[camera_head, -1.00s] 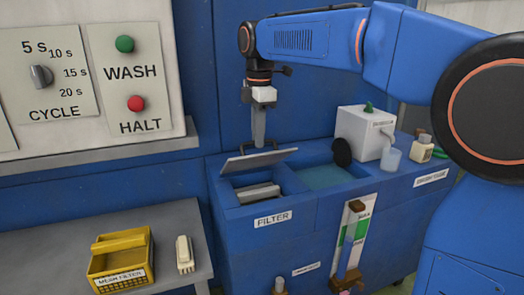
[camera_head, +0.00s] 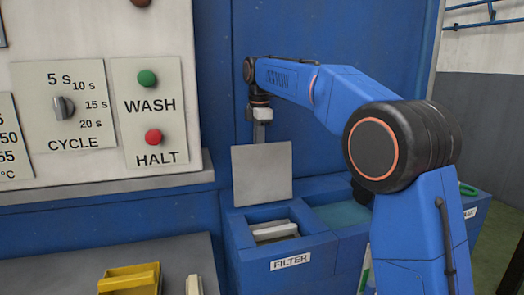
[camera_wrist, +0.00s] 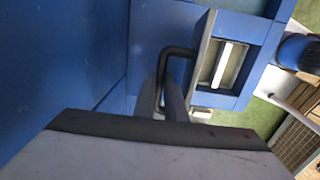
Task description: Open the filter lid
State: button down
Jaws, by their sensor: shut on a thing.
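The filter lid (camera_head: 262,174) is a grey square plate. It stands nearly upright at the back of the filter box, above the label FILTER (camera_head: 290,262). My gripper (camera_wrist: 172,98) is shut on the lid's black bar handle (camera_wrist: 161,78), on the lid's back side. In the head view the fingertips and handle are hidden behind the lid. The wrist view shows the lid (camera_wrist: 203,48) nearly edge-on.
A water basin (camera_head: 342,215) lies right of the filter box, partly behind my arm. A blue wall stands close behind the lid. The control panel (camera_head: 75,105) is at left.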

jog(key=shift+w+a+f, duration=0.1)
jog(key=shift+w+f, duration=0.15)
jog(key=shift+w, duration=0.35)
jog(key=shift+w+a+f, duration=0.15)
jog(key=shift+w+f, duration=0.1)
jog(key=shift+w, duration=0.35)
jog(key=shift+w+a+f, duration=0.1)
jog(key=shift+w+f, duration=0.15)
jog(key=shift+w, duration=0.35)
jog(key=c, duration=1.8)
grip_release()
jog(key=shift+w+a+f, duration=0.1)
jog(key=shift+w+f, duration=0.05)
jog(key=shift+w, duration=0.05)
